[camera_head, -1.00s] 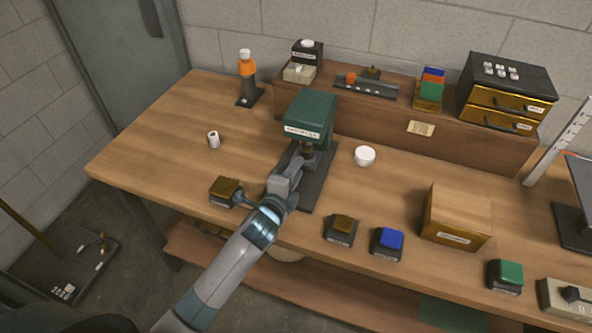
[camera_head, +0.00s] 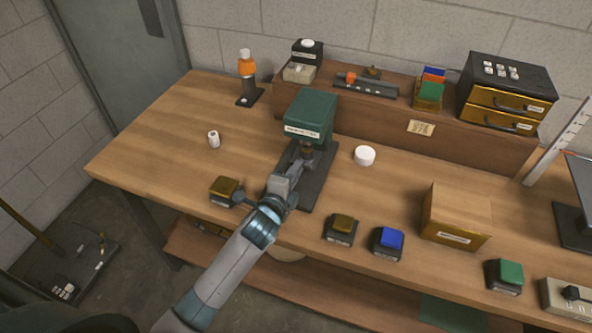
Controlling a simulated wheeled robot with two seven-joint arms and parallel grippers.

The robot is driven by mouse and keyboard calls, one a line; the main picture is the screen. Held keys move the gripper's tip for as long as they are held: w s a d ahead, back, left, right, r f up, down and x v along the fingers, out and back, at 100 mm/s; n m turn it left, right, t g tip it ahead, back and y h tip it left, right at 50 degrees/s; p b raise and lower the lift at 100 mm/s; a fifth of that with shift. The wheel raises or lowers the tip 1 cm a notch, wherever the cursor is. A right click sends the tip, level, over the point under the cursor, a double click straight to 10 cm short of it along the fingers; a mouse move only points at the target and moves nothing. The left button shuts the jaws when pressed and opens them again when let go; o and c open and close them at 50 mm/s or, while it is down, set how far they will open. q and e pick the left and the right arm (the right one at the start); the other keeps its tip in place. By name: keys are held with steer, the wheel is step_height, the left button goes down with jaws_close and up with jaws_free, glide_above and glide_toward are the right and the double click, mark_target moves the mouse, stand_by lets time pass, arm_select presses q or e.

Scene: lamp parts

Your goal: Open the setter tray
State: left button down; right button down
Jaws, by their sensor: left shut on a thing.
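The green machine (camera_head: 311,115) with a white label stands on a dark base plate (camera_head: 319,182) near the middle of the workbench. I take this to be the setter; its tray is not clearly visible behind my arm. My left gripper (camera_head: 298,162) reaches in below the green head, at the base plate. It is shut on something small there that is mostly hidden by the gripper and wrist. My right gripper is not in view.
Boxes with brown (camera_head: 341,228), blue (camera_head: 387,241) and green (camera_head: 506,275) tops line the front edge. A brass-topped box (camera_head: 225,191) sits left of my wrist. A white round cap (camera_head: 364,155) and a cardboard box (camera_head: 456,215) are to the right.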

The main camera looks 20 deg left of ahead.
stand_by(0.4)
arm_select(q)
steer(key=shift+s, duration=0.2)
steer(key=shift+s+p, duration=0.3)
steer(key=p+v, duration=0.1)
steer(key=v, duration=0.2)
steer(key=f+p+v, duration=0.1)
steer(key=v, duration=0.2)
steer(key=f+p+v, duration=0.1)
steer(key=v, duration=0.2)
steer(key=shift+s, duration=0.5)
steer(key=c, duration=1.9)
jaws_free()
